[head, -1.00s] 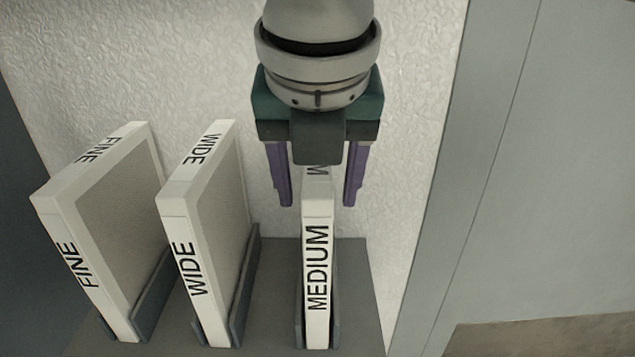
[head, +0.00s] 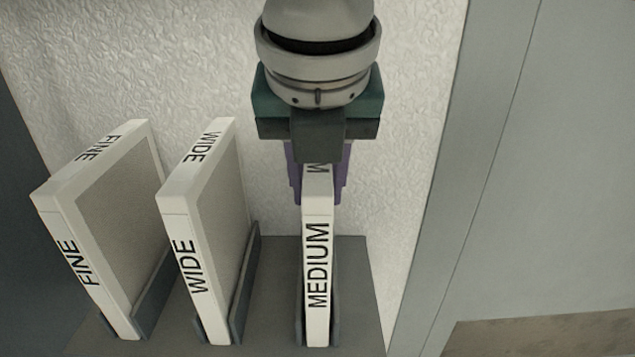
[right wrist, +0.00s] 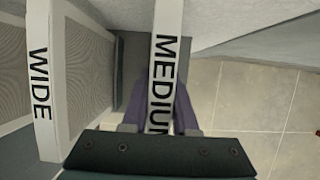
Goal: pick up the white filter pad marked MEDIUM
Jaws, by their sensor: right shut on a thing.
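The white filter pad marked MEDIUM (head: 317,265) stands upright in a dark slot holder on a grey base in the head view. My right gripper (head: 319,190) comes down from above, its purple fingers shut on the pad's two sides near its top edge. In the right wrist view the MEDIUM pad (right wrist: 166,60) runs between the purple fingers (right wrist: 160,105). The gripper's dark body hides part of the pad's top lettering in the head view. My left gripper is in neither view.
A white pad marked WIDE (head: 193,265) stands to the left, also in the right wrist view (right wrist: 41,80). A pad marked FINE (head: 85,265) stands farther left. A textured white wall (head: 410,100) is behind and a grey panel (head: 530,180) is at the right.

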